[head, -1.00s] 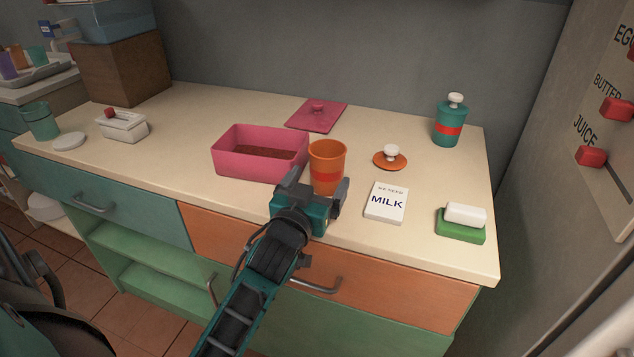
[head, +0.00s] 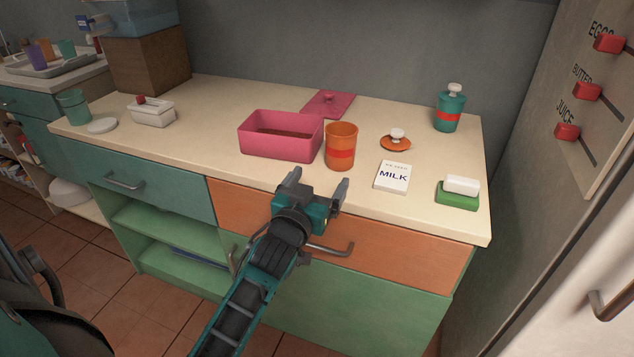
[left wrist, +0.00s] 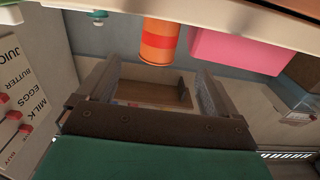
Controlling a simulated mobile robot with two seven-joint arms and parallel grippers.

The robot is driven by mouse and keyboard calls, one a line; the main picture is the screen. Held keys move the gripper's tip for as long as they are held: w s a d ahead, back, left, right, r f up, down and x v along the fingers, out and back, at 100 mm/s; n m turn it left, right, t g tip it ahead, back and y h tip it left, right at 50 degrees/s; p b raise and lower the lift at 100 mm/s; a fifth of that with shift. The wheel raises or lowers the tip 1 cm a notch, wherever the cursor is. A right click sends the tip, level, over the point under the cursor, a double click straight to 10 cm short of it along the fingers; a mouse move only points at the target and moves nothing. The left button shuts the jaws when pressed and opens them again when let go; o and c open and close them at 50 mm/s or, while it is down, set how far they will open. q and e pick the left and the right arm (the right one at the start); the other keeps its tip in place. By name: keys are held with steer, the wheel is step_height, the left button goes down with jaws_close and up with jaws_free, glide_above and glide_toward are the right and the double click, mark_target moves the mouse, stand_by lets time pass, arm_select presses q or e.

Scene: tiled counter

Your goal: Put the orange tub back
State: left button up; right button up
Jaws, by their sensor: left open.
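The orange tub (head: 341,147), with a red band and an open top, stands upright on the counter beside the pink bin's right end. It also shows in the left wrist view (left wrist: 158,42). An orange lid (head: 384,143) with a white knob lies on the counter behind and right of it. My left gripper (head: 318,183) is open and empty at the counter's front edge, in front of the tub and apart from it. In the left wrist view its open jaws (left wrist: 154,82) have nothing between them. My right gripper is not in view.
The pink bin (head: 262,145) has brown contents; its lid (head: 322,103) lies behind it. A milk note (head: 392,184), a green-and-white block (head: 457,200) and a lidded teal tub (head: 448,118) are to the right. A white butter dish (head: 152,117) and an open teal tub (head: 73,108) are left.

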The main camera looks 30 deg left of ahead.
arm_select(q)
steer(key=s+d+f+m+g+h, duration=0.5)
steer(key=s+d+f+g+h, duration=0.1)
steer(key=s+d+f, duration=0.9)
steer(key=s+f, duration=0.2)
steer(key=s, duration=0.1)
steer(key=shift+s+f+g+h, duration=0.2)
steer(key=shift+s+g+h, duration=0.1)
steer(key=shift+s+g, duration=0.1)
steer(key=shift+a, duration=0.1)
